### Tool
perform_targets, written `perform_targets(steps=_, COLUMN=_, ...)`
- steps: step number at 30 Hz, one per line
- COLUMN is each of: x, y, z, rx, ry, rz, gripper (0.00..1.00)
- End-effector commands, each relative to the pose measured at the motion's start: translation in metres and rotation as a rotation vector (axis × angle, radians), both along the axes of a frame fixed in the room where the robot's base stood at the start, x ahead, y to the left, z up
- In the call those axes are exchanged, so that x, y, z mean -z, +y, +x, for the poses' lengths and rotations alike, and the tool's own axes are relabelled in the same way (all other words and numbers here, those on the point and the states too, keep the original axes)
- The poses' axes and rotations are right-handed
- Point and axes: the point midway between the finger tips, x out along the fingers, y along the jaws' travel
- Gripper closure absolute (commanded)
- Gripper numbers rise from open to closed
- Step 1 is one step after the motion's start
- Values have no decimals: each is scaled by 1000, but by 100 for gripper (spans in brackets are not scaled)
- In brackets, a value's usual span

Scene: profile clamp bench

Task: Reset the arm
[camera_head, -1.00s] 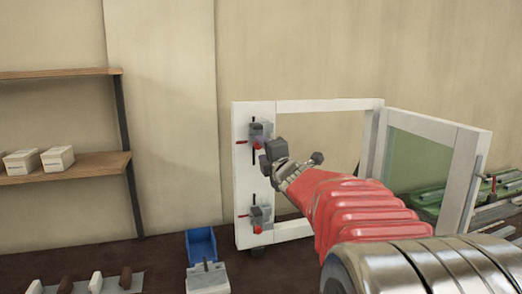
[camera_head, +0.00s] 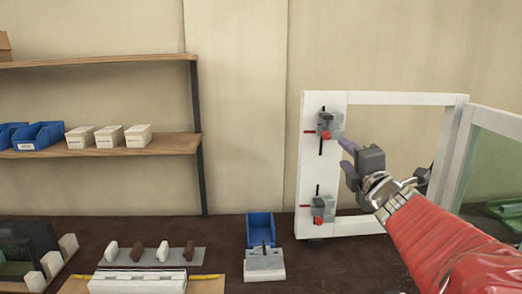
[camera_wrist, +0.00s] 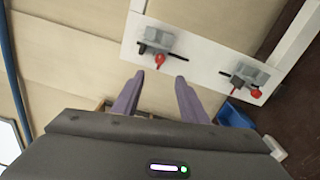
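My gripper (camera_head: 348,160) is in front of the white frame (camera_head: 311,160), just right of its left post in the head view. In the wrist view its two purple fingers (camera_wrist: 157,92) are spread apart with nothing between them. An upper clamp (camera_head: 329,125) with a red knob and a lower clamp (camera_head: 318,207) are mounted on the post. Both clamps also show in the wrist view, beyond the fingertips, and the fingers appear apart from them. My red-sleeved arm reaches in from the lower right.
A blue bin (camera_head: 260,229) and a grey-white block (camera_head: 264,264) stand on the dark bench left of the frame. Shelves with white boxes (camera_head: 109,137) and blue bins (camera_head: 38,135) are at the left. A rack with white and brown pieces (camera_head: 150,256) lies at the front left.

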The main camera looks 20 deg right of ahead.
Motion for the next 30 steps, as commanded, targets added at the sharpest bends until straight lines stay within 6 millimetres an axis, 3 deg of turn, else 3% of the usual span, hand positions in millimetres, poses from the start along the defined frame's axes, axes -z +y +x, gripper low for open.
perform_targets(steps=14, x=1, y=0, z=-2, rx=1, ry=-2, rz=17, gripper=61)
perform_targets(steps=17, x=8, y=-8, z=-4, rx=34, ry=12, rz=77, gripper=61)
perform_targets(steps=20, x=23, y=-26, z=-10, rx=110, ry=31, rz=188, gripper=61)
perform_targets(steps=25, x=66, y=-57, z=-34, rx=296, ry=66, rz=453, gripper=61)
perform_targets(steps=30, x=109, y=-60, z=-64, rx=468, ry=87, rz=717, gripper=61)
